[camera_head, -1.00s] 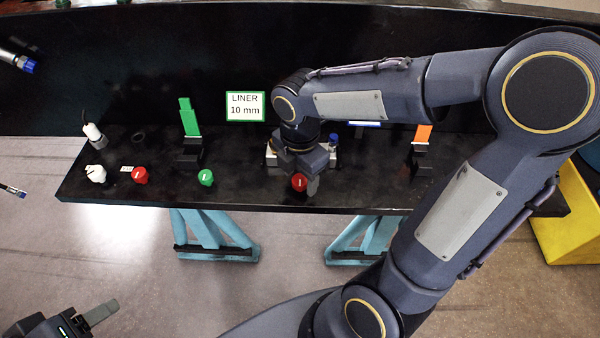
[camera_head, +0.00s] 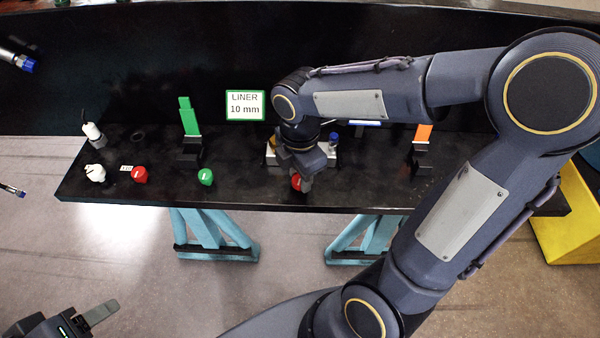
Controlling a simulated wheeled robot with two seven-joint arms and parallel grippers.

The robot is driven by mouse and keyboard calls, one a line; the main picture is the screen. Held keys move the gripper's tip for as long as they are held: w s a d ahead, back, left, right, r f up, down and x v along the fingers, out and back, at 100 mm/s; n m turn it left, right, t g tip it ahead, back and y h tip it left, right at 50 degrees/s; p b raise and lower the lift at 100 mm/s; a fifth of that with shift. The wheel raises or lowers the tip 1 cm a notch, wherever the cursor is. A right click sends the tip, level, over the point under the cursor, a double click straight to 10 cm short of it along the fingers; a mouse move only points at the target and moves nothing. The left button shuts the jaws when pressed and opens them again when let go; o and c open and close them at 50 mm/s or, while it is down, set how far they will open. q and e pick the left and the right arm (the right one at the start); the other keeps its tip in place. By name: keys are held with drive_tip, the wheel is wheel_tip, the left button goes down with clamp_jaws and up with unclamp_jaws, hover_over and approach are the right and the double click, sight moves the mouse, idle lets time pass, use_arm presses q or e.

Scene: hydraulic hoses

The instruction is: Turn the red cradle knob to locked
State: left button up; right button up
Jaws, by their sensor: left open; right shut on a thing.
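A red knob (camera_head: 296,182) sits at the front of the black bench, in front of a light grey block (camera_head: 271,156) that looks like the cradle. My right gripper (camera_head: 300,182) points down over this knob and is shut on it. Its fingers hide part of the knob, and I cannot read the knob's mark clearly. A second red knob (camera_head: 140,174) stands on the left of the bench beside a small white label (camera_head: 126,168). My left gripper (camera_head: 98,313) is open and empty at the lower left, away from the bench.
A green knob (camera_head: 205,177), a white knob (camera_head: 95,173) and a white-bodied fitting (camera_head: 92,132) stand on the bench (camera_head: 240,193). A green tab (camera_head: 188,115) and an orange tab (camera_head: 423,133) rise from black holders. A "LINER 10 mm" sign (camera_head: 245,106) stands behind. A blue-capped fitting (camera_head: 333,141) is beside my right gripper.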

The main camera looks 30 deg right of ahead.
drive_tip(key=m, duration=0.4)
drive_tip(key=shift+m+b, duration=0.3)
drive_tip(key=m, duration=0.3)
drive_tip(key=shift+m, duration=0.3)
drive_tip(key=m+b, duration=0.1)
drive_tip(key=m, duration=0.3)
drive_tip(key=shift+m, duration=1.8)
drive_tip(key=o, duration=1)
drive_tip(key=shift+c, duration=0.2)
